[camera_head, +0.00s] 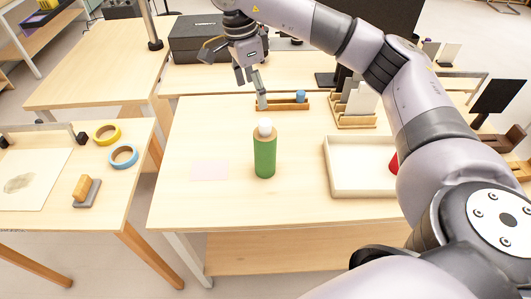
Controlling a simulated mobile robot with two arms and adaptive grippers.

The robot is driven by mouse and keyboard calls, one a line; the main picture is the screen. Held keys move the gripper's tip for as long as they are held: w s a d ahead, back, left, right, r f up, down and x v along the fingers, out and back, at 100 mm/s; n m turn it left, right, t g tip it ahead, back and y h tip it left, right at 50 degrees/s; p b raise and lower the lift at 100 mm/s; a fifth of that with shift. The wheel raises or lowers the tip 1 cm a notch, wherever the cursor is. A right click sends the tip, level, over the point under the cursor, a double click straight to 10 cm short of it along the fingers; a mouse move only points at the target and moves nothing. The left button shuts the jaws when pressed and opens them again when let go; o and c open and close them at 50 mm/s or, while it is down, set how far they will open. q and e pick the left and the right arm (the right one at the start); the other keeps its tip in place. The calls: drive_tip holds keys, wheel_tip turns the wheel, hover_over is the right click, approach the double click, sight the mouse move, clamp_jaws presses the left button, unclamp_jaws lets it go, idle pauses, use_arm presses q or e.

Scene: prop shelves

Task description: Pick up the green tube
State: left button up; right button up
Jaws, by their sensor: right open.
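The green tube (265,158) stands upright on the light wooden table (220,215), with a tan rim and a white round top (265,127). My right gripper (238,76) hangs from the arm that comes in from the right. It is open and empty, above and behind the tube in the picture, apart from it. One finger reaches down in front of a wooden rack (290,104). My left gripper is not in view.
A pale pink sheet (210,170) lies left of the tube. A cream tray (345,185) is to the right, with a red object (393,163) partly hidden by my arm. A wooden holder (354,122) and a dark case (200,38) stand behind. The front table area is clear.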

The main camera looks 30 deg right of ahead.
sight(261, 121)
drive_tip(key=f, duration=0.4)
drive_tip(key=d+f+p, duration=0.1)
drive_tip(key=f, duration=0.2)
drive_tip(key=d+f+p, duration=0.1)
drive_tip(key=f, duration=0.3)
drive_tip(key=shift+s+f, duration=0.2)
drive_tip(key=shift+f, duration=0.1)
drive_tip(key=f+p, duration=0.1)
drive_tip(key=f, duration=0.2)
drive_tip(key=s+f+p, duration=0.1)
drive_tip(key=shift+d+f+p, duration=0.25)
drive_tip(key=shift+f+p, duration=0.1)
drive_tip(key=shift+f, duration=0.35)
drive_tip(key=shift+w, duration=0.1)
drive_tip(key=shift+c, duration=0.4)
clamp_jaws()
